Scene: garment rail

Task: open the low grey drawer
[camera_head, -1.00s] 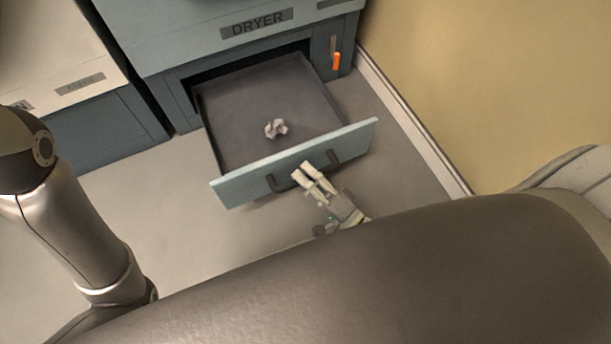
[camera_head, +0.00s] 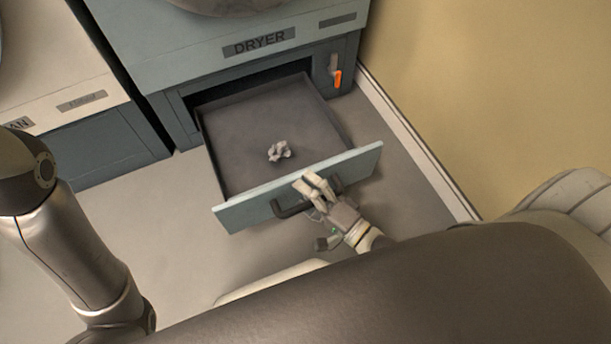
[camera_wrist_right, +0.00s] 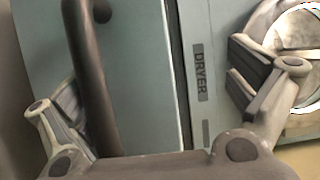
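The low drawer (camera_head: 245,199) under the dryer is pulled out, with a pale blue-grey front, a dark bar handle (camera_head: 291,209) and a dark grey tray inside. A crumpled grey-white lump (camera_head: 279,151) lies on the tray floor. My right gripper (camera_head: 312,184) is at the drawer front, over the handle's middle. In the right wrist view, its fingers (camera_wrist_right: 158,95) are spread wide. The dark handle (camera_wrist_right: 95,85) shows between them, much closer to the left finger; I cannot tell whether they touch. My left gripper is outside the views.
The dryer (camera_head: 200,45) stands above the drawer, with an orange-tipped lever (camera_head: 337,78) at its lower right. A yellow wall (camera_head: 490,90) is on the right. A neighbouring cabinet (camera_head: 95,135) stands left. Floor (camera_head: 165,215) is clear left of the drawer.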

